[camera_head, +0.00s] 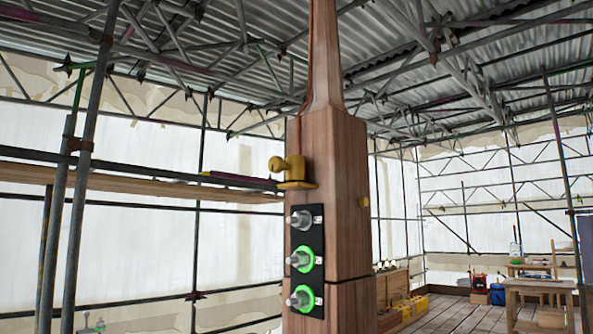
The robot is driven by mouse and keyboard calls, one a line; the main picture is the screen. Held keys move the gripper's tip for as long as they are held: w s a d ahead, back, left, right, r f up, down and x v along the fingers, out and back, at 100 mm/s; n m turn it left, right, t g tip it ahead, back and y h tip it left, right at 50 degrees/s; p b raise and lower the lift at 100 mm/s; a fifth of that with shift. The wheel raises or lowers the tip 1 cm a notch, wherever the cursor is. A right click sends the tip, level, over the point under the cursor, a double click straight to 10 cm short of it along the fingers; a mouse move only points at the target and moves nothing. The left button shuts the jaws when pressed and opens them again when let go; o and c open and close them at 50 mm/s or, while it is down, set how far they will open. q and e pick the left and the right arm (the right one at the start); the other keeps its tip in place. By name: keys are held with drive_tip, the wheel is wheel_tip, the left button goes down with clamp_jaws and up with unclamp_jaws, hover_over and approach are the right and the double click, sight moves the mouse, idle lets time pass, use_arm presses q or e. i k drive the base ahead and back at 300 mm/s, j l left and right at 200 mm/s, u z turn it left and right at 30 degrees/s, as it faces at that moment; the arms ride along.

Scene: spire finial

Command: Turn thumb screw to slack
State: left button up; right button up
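A wooden spire post (343,200) stands upright in the middle and narrows toward the top. A brass-yellow fitting (297,172) is fixed on its left face, with a rounded knob (277,164) sticking out to the left. This knob may be the thumb screw; I cannot tell how tight it is. A thin reddish-brown cable (307,80) runs down the post toward the fitting. Below is a black plate (308,228) with three grey knobs; the lower two have green rings, the top one (299,219) shows none. Neither of my grippers is in view.
Scaffold poles (85,170) stand at the left, with a wooden plank (130,187) running behind the post. A smaller yellow piece (364,202) is on the post's right face. A wooden table (540,287) and yellow boxes (412,306) stand at the right on a plank floor.

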sight(276, 164)
drive_tip(key=i+z, duration=0.2)
drive_tip(key=z, duration=0.2)
drive_tip(key=i+j+z, duration=0.1)
drive_tip(key=z, duration=0.3)
drive_tip(key=i, duration=0.05)
